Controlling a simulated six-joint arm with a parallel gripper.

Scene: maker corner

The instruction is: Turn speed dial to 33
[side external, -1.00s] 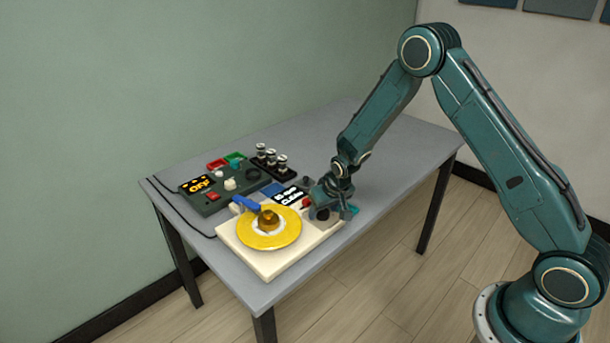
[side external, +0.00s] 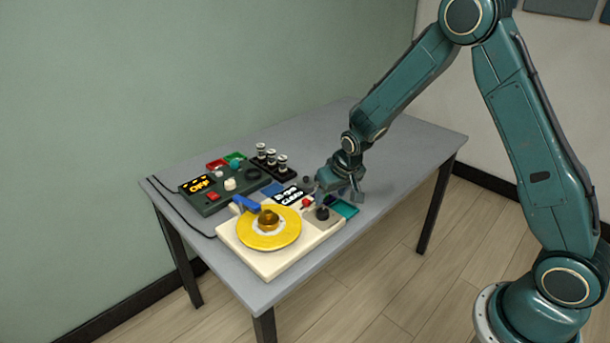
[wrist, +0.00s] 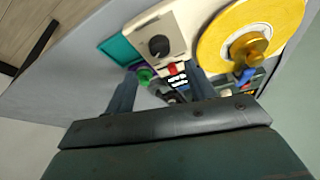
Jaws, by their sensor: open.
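The cream turntable (side external: 262,264) with a yellow disc (side external: 270,230) stands at the front of the table. Its dark round speed dial (side external: 322,213) sits at the right end of the deck, and the dial also shows in the wrist view (wrist: 159,46) with a small pointer mark, too small to read. A red part (side external: 306,203) is beside the dial. My gripper (side external: 340,192) is open and empty, above and behind the dial, apart from it. In the wrist view its two fingers (wrist: 162,82) are spread, with the dial beyond them.
A teal tray (side external: 345,209) lies right of the turntable. A dark control box (side external: 215,192) with an OFF display, red and green trays, and a rack of small jars (side external: 270,160) stand behind. The table's right side (side external: 410,150) is clear.

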